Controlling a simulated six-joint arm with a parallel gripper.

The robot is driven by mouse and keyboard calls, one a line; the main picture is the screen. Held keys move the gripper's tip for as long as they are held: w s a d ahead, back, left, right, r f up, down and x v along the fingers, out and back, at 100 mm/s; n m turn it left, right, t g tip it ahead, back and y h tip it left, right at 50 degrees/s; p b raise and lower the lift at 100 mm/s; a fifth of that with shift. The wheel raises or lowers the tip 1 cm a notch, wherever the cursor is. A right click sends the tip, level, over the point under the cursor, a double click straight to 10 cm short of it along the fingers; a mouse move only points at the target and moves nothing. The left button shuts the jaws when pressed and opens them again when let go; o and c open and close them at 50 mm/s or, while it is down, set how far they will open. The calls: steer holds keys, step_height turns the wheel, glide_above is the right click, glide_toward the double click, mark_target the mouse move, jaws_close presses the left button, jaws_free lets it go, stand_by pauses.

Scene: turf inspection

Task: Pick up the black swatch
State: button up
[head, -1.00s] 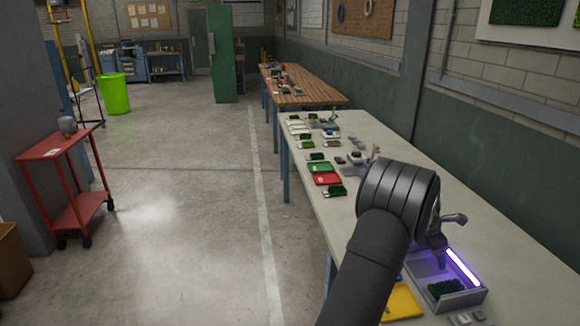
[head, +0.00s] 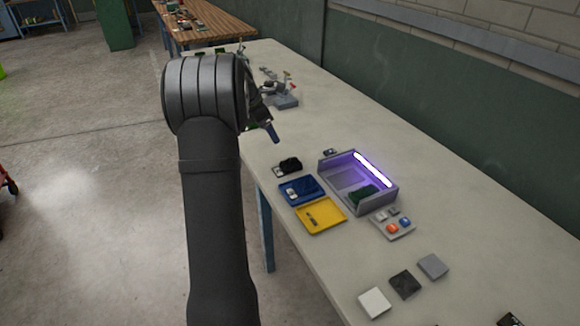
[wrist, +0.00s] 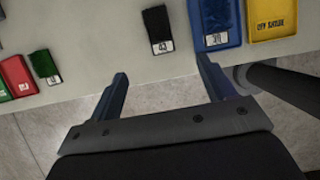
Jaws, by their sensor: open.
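The black swatch (head: 288,166) lies on the light grey table near its left edge, just beyond the blue tray. In the wrist view the black swatch (wrist: 156,22) is at the top middle, with a white label reading 43. My gripper (wrist: 162,70) is open and empty, its two blue fingers apart. The swatch lies beyond the fingertips, between their lines, and nothing touches it. In the head view one blue fingertip of my gripper (head: 273,133) shows up and left of the swatch; my arm hides the rest.
The blue tray (head: 315,199) holds a labelled blue swatch; the yellow tray (head: 322,217) adjoins it. A grey box (head: 329,177) with a purple-lit lamp holds a green swatch. A button panel (head: 392,224) and flat square tiles (head: 405,284) lie nearer. A red tray (wrist: 18,75) shows in the wrist view.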

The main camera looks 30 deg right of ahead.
glide_above(286, 164)
steer(key=a, duration=0.2)
step_height(286, 164, down, 11)
steer(key=shift+s+f, duration=0.15)
steer(key=shift+f, duration=0.05)
steer(key=x, duration=0.4)
steer(key=shift+d+f, duration=0.15)
steer(key=shift+f, duration=0.25)
steer(key=c, duration=1)
steer(key=shift+r, duration=0.1)
